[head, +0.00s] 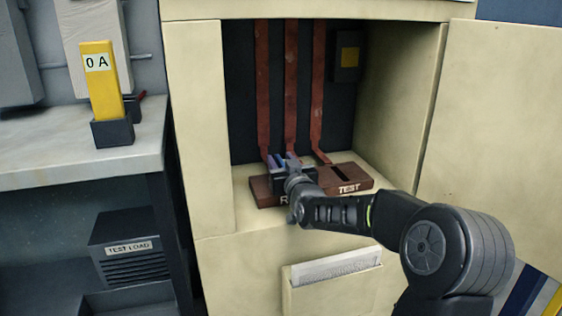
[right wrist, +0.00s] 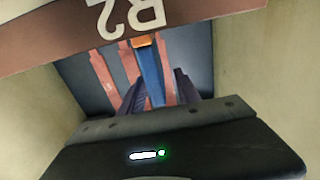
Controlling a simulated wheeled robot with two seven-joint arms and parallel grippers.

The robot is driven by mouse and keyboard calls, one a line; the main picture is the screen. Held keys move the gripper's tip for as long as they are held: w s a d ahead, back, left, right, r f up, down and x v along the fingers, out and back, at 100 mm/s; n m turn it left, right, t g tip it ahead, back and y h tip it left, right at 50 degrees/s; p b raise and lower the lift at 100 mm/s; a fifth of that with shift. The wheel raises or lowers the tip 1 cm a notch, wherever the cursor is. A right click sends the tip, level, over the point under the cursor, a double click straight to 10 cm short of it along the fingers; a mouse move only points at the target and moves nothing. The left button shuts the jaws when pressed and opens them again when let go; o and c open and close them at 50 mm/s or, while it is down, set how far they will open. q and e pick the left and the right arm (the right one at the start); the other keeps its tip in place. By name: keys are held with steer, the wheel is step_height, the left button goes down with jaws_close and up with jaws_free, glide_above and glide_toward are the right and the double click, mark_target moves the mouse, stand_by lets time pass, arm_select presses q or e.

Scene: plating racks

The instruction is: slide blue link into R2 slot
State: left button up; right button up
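The blue link (right wrist: 151,72) shows in the right wrist view as a narrow upright blue bar with an orange end next to the brown block. It also shows in the head view (head: 282,160), small and partly hidden by my gripper. The brown slotted block (head: 265,188) lies on the cabinet floor, its R2 label partly covered by my arm; R2 reads upside down in the right wrist view. My right gripper (head: 282,163) is at the block's R2 end, its fingers apart on either side of the link. How deep the link sits is hidden. My left gripper is out of view.
The dark TEST slot (head: 341,174) is at the block's right end. Red-brown bars (head: 291,90) run down the cabinet's back wall. The cabinet's side walls and open door (head: 490,130) bound the space. A yellow 0 A piece (head: 104,85) stands in a dark holder on the left bench.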

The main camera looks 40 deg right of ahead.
steer(key=shift+s, duration=0.1)
steer(key=p+v, duration=0.1)
steer(key=v, duration=0.6)
steer(key=shift+s+a, duration=0.15)
steer(key=shift+s, duration=0.15)
